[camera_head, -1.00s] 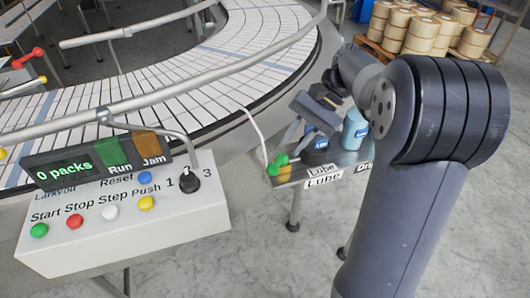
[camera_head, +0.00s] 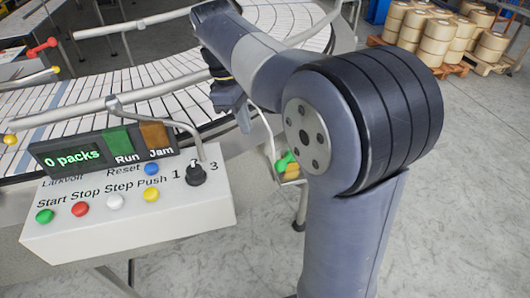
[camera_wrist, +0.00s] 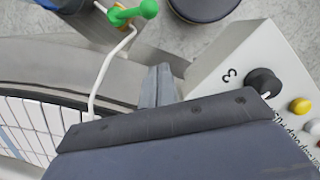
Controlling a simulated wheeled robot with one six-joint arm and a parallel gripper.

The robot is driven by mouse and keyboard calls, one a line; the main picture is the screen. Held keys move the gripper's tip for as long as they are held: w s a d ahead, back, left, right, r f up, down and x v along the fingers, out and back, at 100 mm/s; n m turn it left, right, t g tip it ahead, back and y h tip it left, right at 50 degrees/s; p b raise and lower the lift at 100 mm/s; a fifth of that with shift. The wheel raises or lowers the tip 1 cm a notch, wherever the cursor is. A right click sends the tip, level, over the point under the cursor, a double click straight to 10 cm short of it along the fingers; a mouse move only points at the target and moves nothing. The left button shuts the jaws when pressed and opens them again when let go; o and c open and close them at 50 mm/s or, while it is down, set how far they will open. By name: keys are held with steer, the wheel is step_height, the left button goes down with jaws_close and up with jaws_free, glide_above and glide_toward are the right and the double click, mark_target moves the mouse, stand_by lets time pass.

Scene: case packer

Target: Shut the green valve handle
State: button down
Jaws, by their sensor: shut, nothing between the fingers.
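A green handle (camera_wrist: 132,13) with a ball end shows at the top of the wrist view, where a white tube meets it. In the head view the green handle (camera_head: 286,160) is partly hidden behind my arm. My gripper (camera_wrist: 160,86) is shut and empty, its two fingers together. In the wrist view its tips point toward the green handle and stay clear of it. In the head view my gripper (camera_head: 244,120) hangs by the conveyor rail, left of and above the green handle. I cannot tell the handle's exact turn.
The control box (camera_head: 130,222) with coloured buttons and a dial (camera_head: 196,174) is just left of my gripper. The curved conveyor (camera_head: 130,65) and its rail lie behind. Open floor (camera_head: 470,190) lies right.

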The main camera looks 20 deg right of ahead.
mark_target(281, 166)
steer(key=s+d+f, duration=0.3)
steer(key=d+f, duration=0.1)
steer(key=f, duration=0.4)
steer(key=shift+d+p, duration=0.2)
steer(key=shift+p, duration=0.15)
steer(key=shift+s+d+n, duration=0.1)
steer(key=shift+s+n, duration=0.25)
steer(key=shift+n, duration=0.15)
steer(key=s+n, duration=0.1)
steer(key=s+d+n+t+p, duration=0.1)
steer(key=n, duration=0.1)
steer(key=shift+d+n+p, duration=0.25)
steer(key=shift+n+p, duration=0.05)
steer(key=shift+s+d+n+t+p, duration=0.15)
steer(key=shift+s+d+n+p, duration=0.25)
steer(key=shift+d+n, duration=0.25)
steer(key=shift+s+d+n+t+p, duration=0.15)
steer(key=shift+s+d+n+p, duration=0.2)
steer(key=shift+d+n, duration=0.3)
